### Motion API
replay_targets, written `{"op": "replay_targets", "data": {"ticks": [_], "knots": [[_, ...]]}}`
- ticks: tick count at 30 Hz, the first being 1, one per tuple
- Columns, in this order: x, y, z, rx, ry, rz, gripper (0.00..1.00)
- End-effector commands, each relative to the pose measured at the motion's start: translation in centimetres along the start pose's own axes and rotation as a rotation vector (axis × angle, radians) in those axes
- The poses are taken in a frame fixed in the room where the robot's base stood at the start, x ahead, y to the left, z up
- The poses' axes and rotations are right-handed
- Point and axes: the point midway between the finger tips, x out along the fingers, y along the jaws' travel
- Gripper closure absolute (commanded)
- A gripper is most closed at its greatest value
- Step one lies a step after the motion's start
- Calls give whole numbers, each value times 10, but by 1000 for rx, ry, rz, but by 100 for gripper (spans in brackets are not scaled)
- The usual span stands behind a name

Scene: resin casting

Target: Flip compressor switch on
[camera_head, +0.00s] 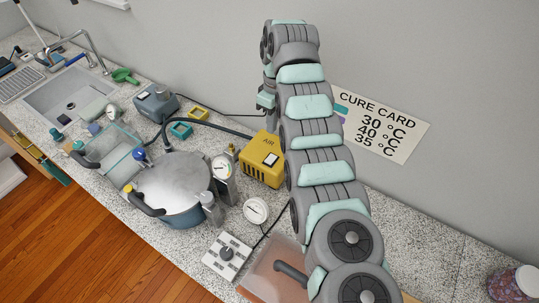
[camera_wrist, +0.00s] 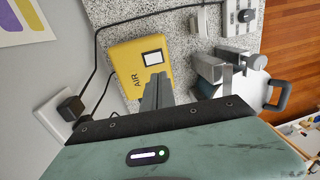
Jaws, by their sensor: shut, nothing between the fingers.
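The compressor (camera_head: 258,173) is a yellow box marked AIR, standing on the counter near the wall. In the wrist view the compressor (camera_wrist: 125,74) lies in front of my gripper, and the switch (camera_wrist: 152,58) shows as a pale plate with a dark border. My gripper (camera_wrist: 157,80) is shut and empty, its fingertips appearing just below the switch in that view. Whether they touch it I cannot tell. In the head view the fingertips are not clearly visible.
A blue pressure pot (camera_head: 175,190) with a metal lid stands left of the compressor, with gauges beside it. Black cords run to a wall outlet (camera_wrist: 55,118). A cure card (camera_head: 385,125) hangs on the wall.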

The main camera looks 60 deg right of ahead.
Motion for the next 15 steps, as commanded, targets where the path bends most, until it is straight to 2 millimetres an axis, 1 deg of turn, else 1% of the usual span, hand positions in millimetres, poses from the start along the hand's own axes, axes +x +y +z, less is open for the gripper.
{"op": "replay_targets", "data": {"ticks": [4,7,14,15], "knots": [[5,0,0,0,1,1,100],[17,0,0,0,1,1,100],[63,0,1,1,-1,-2,100],[73,-1,0,0,-1,-3,100]]}}
